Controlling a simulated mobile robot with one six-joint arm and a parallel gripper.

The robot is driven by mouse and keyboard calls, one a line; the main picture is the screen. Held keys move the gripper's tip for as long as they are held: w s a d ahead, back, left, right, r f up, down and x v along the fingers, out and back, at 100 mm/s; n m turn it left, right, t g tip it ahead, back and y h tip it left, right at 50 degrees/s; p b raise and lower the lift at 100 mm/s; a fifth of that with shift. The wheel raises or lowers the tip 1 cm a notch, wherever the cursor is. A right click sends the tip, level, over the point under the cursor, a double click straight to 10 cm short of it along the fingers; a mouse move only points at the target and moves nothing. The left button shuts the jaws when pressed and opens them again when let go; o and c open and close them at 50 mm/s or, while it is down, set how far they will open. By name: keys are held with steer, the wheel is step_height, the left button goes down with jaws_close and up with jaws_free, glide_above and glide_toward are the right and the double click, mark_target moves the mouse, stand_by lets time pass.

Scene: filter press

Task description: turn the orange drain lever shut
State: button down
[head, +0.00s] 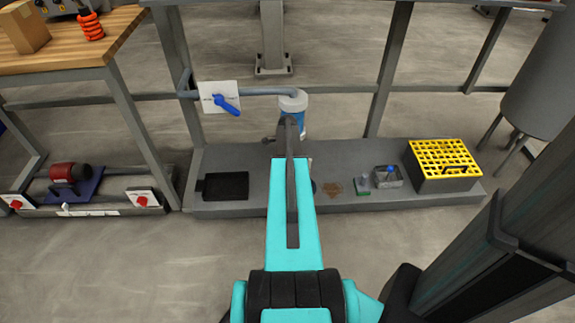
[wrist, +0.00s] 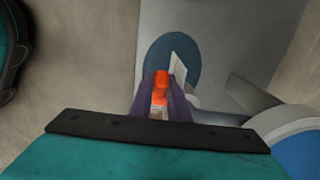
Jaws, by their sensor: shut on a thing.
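The orange drain lever (wrist: 161,80) shows in the wrist view between the two dark fingers of my gripper (wrist: 162,92), which is shut on it. A whitish strip stands beside the lever's right side. Behind them is a dark blue-green round patch (wrist: 154,56) on a grey surface. Much of the lever is hidden by my fingers. In the head view my teal arm covers the place where I work, and I cannot make out the lever or my fingertips there.
A white-topped blue container (head: 299,113) stands under the pipe's end, beside a blue-handled valve (head: 226,104). The low grey platform (head: 336,151) bears a black tray (head: 226,186), a small grey box (head: 389,177) and a yellow-grid crate (head: 443,158). Open floor lies in front.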

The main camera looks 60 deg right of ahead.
steer(key=shift+a+f+g, duration=0.15)
steer(key=shift+a+g, duration=0.05)
steer(key=shift+g, duration=0.1)
steer(key=c, duration=1.7)
jaws_free()
steer(key=shift+w, duration=0.1)
steer(key=r+p, duration=0.1)
steer(key=r, duration=0.6)
steer(key=r+p, duration=0.2)
steer(key=r, duration=0.4)
steer(key=shift+w+a+r, duration=0.1)
steer(key=shift+w+r, duration=0.1)
steer(key=shift+r, duration=0.2)
